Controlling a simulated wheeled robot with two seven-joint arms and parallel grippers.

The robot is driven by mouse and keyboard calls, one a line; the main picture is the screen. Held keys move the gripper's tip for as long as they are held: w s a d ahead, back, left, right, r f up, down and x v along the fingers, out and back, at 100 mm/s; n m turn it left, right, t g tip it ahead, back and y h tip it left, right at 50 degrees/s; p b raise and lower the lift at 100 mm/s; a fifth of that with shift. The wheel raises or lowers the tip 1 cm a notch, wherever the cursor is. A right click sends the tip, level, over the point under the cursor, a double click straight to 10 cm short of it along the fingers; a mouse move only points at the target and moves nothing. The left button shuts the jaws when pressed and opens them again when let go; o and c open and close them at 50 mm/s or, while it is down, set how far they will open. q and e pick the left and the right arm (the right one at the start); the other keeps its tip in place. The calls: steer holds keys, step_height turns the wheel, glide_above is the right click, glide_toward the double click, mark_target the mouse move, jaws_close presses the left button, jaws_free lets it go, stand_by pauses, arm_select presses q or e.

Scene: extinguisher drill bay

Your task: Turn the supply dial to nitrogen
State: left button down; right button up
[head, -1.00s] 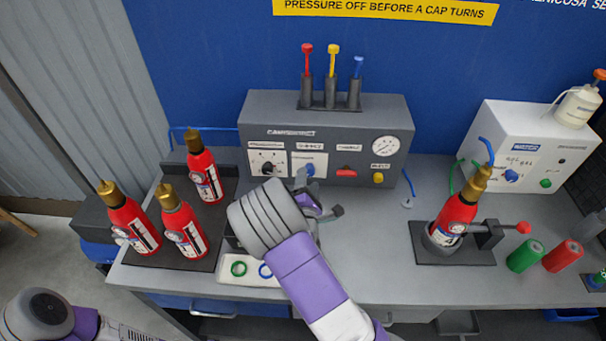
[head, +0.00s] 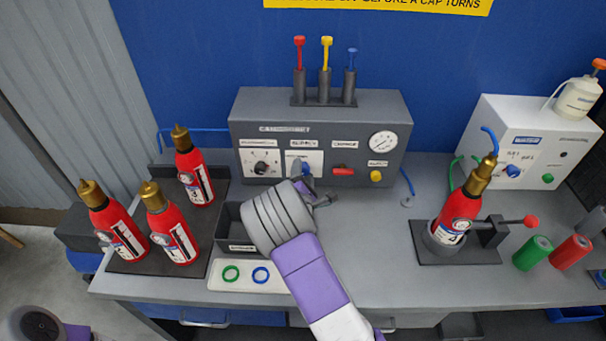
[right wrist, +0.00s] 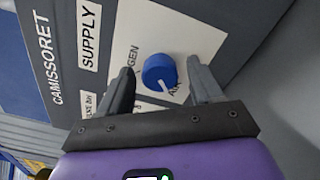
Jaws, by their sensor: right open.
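The blue supply dial (right wrist: 160,71) sits on a white plate under the SUPPLY label in the right wrist view. Its white mark points towards the word AIR; a word ending in GEN is partly hidden on the other side. In the head view the dial (head: 306,168) shows on the grey console (head: 220,135), partly covered by my gripper. My right gripper (right wrist: 160,78) is open, with one finger on each side of the dial. I cannot tell whether the fingers touch it. My left gripper is not in view.
The console also has a black knob (head: 261,168), a red switch (head: 343,172), a yellow button (head: 376,176) and a gauge (head: 383,141). Several red extinguishers stand at left; another (head: 458,212) is in a clamp at right. A white tray (head: 216,279) with rings lies in front.

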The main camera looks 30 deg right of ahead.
steer(key=shift+w, duration=0.1)
steer(key=c, duration=1.1)
steer(key=shift+o, duration=0.2)
steer(key=shift+m, duration=0.4)
steer(key=m+b, duration=0.1)
steer(key=m, duration=0.2)
steer(key=shift+m, duration=0.4)
steer(key=m+b, duration=0.2)
steer(key=m, duration=0.2)
steer(key=shift+m, duration=0.3)
steer(key=m+b, duration=0.2)
steer(key=m, duration=0.2)
steer(key=shift+b, duration=0.4)
steer(key=shift+r+m+b, duration=0.15)
steer(key=shift+m+b, duration=1.05)
steer(key=shift+m, duration=1)
steer(key=shift+r, duration=0.1)
